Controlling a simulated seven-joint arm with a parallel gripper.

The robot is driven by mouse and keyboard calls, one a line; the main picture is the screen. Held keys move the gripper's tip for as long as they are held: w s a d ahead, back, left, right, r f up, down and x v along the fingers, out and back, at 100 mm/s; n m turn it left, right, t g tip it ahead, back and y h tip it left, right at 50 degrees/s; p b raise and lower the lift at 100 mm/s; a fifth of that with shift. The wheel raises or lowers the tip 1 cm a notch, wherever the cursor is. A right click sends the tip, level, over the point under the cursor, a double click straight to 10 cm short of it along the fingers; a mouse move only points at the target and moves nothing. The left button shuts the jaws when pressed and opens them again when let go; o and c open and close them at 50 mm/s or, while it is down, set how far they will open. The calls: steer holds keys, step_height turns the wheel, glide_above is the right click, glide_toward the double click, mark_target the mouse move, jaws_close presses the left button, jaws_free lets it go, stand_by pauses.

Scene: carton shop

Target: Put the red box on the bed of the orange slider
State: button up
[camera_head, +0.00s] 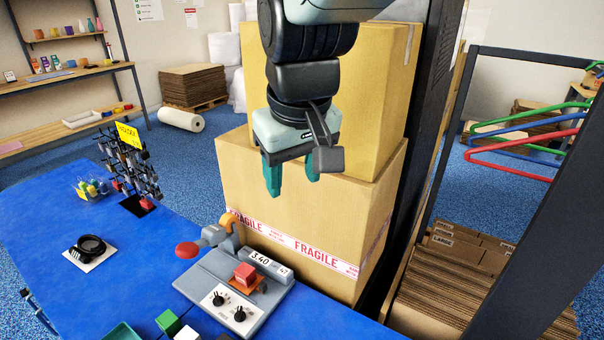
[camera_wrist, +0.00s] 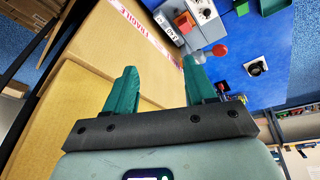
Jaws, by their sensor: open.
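The red box (camera_head: 245,273) sits on a small orange plate, which looks like the slider bed (camera_head: 240,287), on top of the grey machine (camera_head: 205,284). I cannot tell how exactly it is seated. My gripper (camera_head: 291,185) is open and empty, pointing down above and behind the machine, in front of the large cartons and apart from the red box. In the wrist view my gripper (camera_wrist: 160,68) shows nothing between its green fingers. There the machine (camera_wrist: 181,24) lies past the fingertips, partly cut off by the top edge.
Two stacked cartons, the lower one (camera_head: 300,225) marked FRAGILE, stand close behind my gripper and the machine. The machine has a red-knobbed lever (camera_head: 188,250) and dials.

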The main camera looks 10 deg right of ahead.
steer(key=s+d+r+m+t, duration=0.1)
steer(key=s, duration=0.5)
steer(key=s+d+r+m+t, duration=0.1)
steer(key=s+d+r+m, duration=0.1)
steer(key=s, duration=0.4)
